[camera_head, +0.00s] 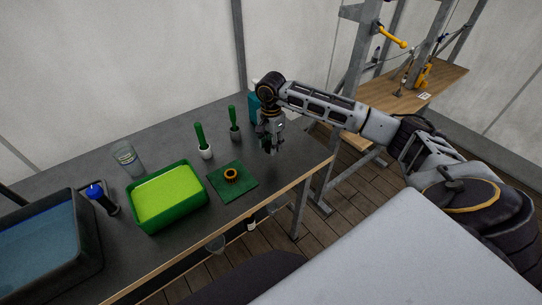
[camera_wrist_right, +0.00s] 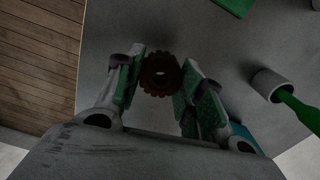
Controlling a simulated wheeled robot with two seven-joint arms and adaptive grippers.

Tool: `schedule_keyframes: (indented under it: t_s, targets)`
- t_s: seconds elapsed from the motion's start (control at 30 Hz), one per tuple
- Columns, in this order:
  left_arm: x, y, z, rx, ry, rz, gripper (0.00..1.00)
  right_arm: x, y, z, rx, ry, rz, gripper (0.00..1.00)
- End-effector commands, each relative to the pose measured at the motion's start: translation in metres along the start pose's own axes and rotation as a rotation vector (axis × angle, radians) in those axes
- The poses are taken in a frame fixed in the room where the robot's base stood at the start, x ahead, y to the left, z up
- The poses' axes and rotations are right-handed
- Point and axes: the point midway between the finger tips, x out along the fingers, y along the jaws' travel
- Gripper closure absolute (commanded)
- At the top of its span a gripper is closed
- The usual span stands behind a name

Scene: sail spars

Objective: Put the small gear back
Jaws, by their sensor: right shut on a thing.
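My right gripper (camera_head: 270,146) is over the right part of the dark table, right of the green mat (camera_head: 245,187). In the wrist view the right gripper (camera_wrist_right: 160,80) is shut on a small brown gear (camera_wrist_right: 160,75) with a hole in its middle, held between the green-padded fingertips. In the head view the held gear is hidden or too small to make out. Another gear-like ring (camera_head: 231,174), orange with a dark centre, lies on the green mat. A corner of the mat (camera_wrist_right: 236,5) shows in the wrist view. My left gripper is not in view.
A green tray with a bright yellow-green inside (camera_head: 168,196) stands left of the mat. A glass (camera_head: 127,158), a blue-topped bottle (camera_head: 102,199) and a dark bin (camera_head: 91,246) are further left.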

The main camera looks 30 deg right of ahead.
Motion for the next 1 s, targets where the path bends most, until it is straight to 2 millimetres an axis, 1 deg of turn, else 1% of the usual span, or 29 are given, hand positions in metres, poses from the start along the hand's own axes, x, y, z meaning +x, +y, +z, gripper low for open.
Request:
schedule_keyframes:
  t_s: [0.1,0.2,0.3,0.67,1.0]
  targets:
    - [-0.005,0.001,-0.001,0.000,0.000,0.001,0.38,0.015,0.001,0.000,0.001,0.000,0.002,0.88]
    - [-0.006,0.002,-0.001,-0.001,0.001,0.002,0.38,0.024,0.001,0.000,0.001,0.000,0.002,0.88]
    - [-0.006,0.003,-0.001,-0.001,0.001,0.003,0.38,0.027,0.000,0.000,0.001,0.000,0.000,0.88]
    - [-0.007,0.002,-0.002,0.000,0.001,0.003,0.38,0.030,0.000,0.000,0.001,0.000,0.001,0.88]
    - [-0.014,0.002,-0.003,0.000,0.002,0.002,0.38,0.061,0.001,0.000,0.001,0.000,0.002,0.88]
